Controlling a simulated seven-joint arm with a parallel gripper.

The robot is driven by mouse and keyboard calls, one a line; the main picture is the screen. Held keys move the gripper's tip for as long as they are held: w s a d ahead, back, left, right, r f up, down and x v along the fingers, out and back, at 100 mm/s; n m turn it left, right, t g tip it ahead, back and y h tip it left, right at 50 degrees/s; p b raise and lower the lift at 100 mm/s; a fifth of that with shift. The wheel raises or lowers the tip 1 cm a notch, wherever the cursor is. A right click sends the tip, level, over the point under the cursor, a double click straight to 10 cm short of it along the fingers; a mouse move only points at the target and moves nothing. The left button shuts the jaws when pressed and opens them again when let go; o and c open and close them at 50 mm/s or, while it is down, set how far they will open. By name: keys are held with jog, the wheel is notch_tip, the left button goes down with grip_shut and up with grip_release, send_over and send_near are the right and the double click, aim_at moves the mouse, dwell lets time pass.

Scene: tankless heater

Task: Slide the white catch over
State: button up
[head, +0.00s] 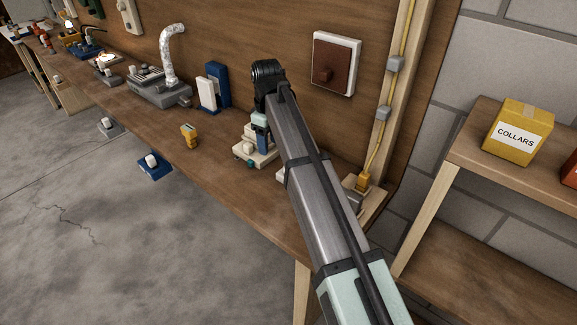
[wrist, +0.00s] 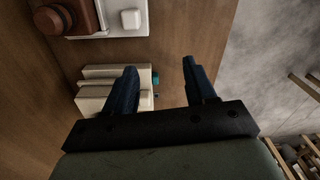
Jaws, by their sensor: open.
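My gripper (head: 262,138) points down over the bench at a cream block-like fixture (head: 243,148) with a teal knob. A small white block (wrist: 131,19) sits on a pale plate beside a round brown knob (wrist: 55,19), at the top left of the wrist view. I cannot tell for sure which pale piece is the white catch. My arm hides part of the bench in the head view.
The wooden bench (head: 225,175) runs along a wooden wall. A white-framed brown panel (head: 337,64) hangs on the wall. A blue and white upright piece (head: 213,88), a yellow item (head: 189,136) and a grey unit with a silver duct (head: 172,60) stand left of my gripper.

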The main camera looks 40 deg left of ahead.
jog(key=w+d+r+m, duration=0.2)
jog(key=w+d+r, duration=0.1)
jog(key=w+d, duration=0.15)
jog(key=f, duration=0.9)
jog(key=a+f, duration=0.1)
jog(key=f, duration=0.4)
grip_shut()
